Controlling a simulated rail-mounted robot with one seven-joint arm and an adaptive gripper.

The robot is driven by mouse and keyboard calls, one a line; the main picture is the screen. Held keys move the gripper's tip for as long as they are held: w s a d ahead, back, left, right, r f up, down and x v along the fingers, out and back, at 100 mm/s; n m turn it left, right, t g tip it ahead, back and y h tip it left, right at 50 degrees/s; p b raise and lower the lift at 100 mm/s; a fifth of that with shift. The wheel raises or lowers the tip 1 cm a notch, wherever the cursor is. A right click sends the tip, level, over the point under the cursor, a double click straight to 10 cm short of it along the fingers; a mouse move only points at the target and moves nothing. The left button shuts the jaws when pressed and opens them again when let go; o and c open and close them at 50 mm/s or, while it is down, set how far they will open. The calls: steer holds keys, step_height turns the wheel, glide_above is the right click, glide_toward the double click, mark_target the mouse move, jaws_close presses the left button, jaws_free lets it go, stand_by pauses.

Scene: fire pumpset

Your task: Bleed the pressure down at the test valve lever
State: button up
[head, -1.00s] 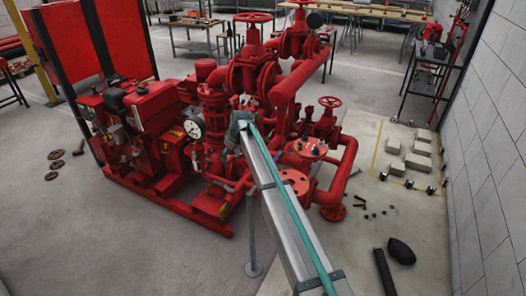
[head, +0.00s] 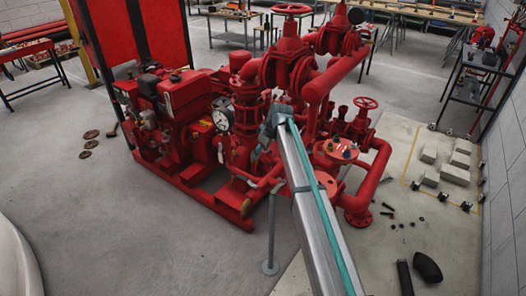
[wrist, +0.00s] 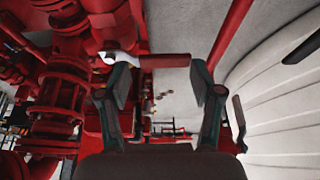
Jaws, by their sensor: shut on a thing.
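In the wrist view, a lever with a red handle (wrist: 165,61) and a pale metal end runs sideways between the fingers of my gripper (wrist: 160,80). The fingers stand wide apart, shut on the lever, one near each end of the handle. In the head view, my gripper (head: 260,150) is low at the front of the red pumpset (head: 285,65), right of the white-faced pressure gauge (head: 222,119). The lever is too small to make out there, and my arm hides part of the piping behind it. The gauge reading is too small to read.
A thin grey post (head: 271,225) stands on the floor just below my gripper. Red pipes and a valve handwheel (head: 365,103) are close on the right. Grey blocks (head: 455,174) and small loose parts lie on the right floor. The left floor is mostly clear.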

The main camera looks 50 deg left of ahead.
steer(key=o, duration=1.7)
steer(key=shift+r, duration=0.1)
steer(key=v, duration=1.2)
